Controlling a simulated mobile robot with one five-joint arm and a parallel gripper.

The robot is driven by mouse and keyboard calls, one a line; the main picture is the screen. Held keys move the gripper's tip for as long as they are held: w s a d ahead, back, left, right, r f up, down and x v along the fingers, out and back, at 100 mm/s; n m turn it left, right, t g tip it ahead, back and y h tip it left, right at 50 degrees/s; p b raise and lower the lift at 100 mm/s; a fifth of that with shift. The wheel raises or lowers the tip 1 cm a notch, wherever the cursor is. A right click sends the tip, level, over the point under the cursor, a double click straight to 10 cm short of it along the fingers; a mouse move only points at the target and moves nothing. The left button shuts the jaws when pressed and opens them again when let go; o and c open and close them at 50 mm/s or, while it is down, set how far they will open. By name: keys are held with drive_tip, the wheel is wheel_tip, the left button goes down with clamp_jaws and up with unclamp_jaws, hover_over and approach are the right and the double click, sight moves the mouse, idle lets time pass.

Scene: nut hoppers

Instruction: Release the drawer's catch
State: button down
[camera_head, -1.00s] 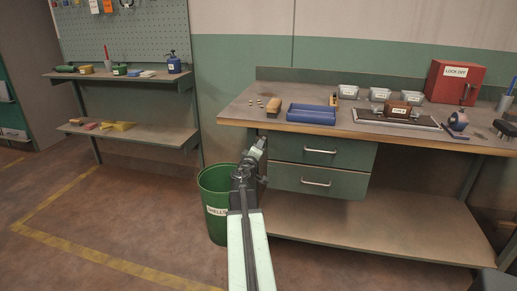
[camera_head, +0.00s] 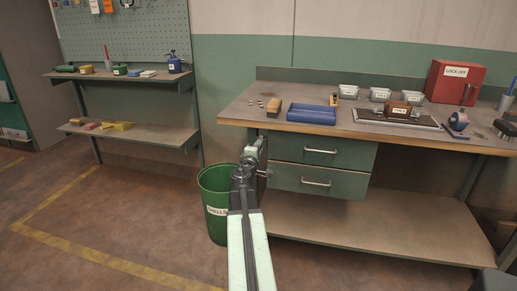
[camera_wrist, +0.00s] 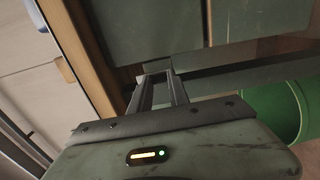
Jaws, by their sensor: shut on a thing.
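The workbench has two green drawers under its left end, the upper drawer (camera_head: 321,151) and the lower drawer (camera_head: 318,182), each with a bar handle. Both look closed. My gripper (camera_head: 258,143) is at the left edge of the upper drawer, just under the benchtop. In the wrist view my gripper (camera_wrist: 157,72) has its two fingers close together, reaching to the drawer cabinet beside the green drawer fronts (camera_wrist: 150,25). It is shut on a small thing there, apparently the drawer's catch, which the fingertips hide.
A green bin (camera_head: 214,190) stands on the floor left of the drawers. On the bench (camera_head: 285,127) are a blue tray (camera_head: 312,114), clear labelled hoppers (camera_head: 380,94), a nutcracker-like brown block (camera_head: 398,109) and a red box (camera_head: 453,82). Shelves stand at left.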

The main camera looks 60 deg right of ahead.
drive_tip(key=c, duration=1.2)
unclamp_jaws()
drive_tip(key=shift+c, duration=0.2)
drive_tip(key=v, duration=0.8)
